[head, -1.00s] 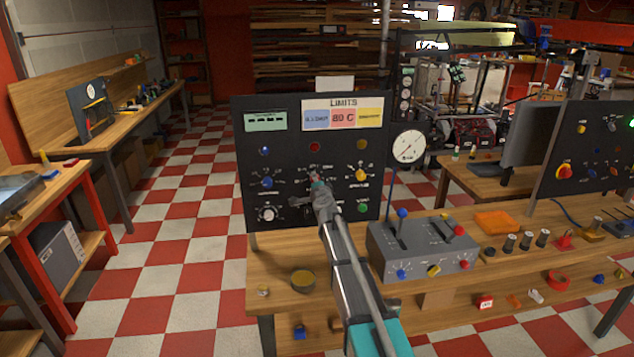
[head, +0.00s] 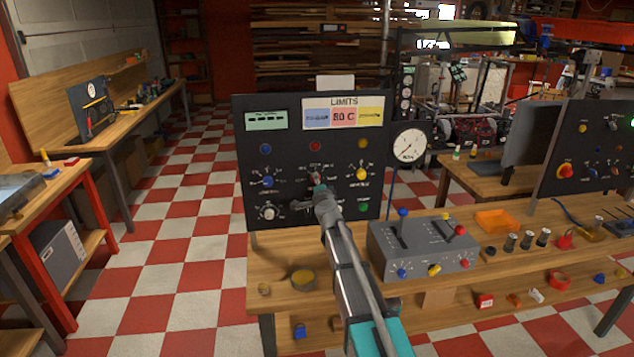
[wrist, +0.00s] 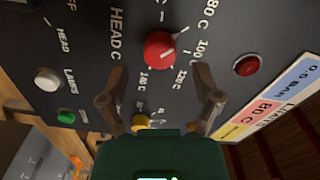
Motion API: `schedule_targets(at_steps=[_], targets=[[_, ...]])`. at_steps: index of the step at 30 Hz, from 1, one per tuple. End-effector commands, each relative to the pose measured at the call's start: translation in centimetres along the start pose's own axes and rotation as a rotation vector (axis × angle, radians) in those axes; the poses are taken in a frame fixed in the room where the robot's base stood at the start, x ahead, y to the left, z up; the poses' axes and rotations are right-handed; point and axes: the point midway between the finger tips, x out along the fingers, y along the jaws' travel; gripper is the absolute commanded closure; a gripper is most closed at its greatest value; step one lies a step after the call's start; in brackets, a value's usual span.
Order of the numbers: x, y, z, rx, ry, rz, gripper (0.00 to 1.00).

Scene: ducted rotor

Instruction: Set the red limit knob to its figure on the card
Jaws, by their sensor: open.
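The red limit knob (wrist: 159,50) sits on the dark panel (head: 350,218), ringed by figures from 80 C to 140 C. A light line on it seems to point near 100. The limits card (wrist: 271,106) shows 80 C on its red field; the card also shows at the panel's top in the head view (head: 343,114). My gripper (wrist: 160,72) is open, its two fingers apart on either side just short of the knob, apparently not touching it.
A yellow knob (head: 362,174), a blue knob (head: 267,182) and a white knob (wrist: 47,79) are close by on the panel. A red lamp (wrist: 246,65) is beside the card. A grey lever box (head: 425,248) stands right of my arm on the bench.

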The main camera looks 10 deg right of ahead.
Motion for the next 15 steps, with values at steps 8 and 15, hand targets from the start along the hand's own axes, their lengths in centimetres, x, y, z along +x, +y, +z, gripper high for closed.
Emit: schedule_targets(at_steps=[8,15], targets=[[-5.0,0.0,0.0,0.001,0.000,0.000,0.18],[-8.0,0.0,0.0,0.001,-0.001,0.000,0.18]])
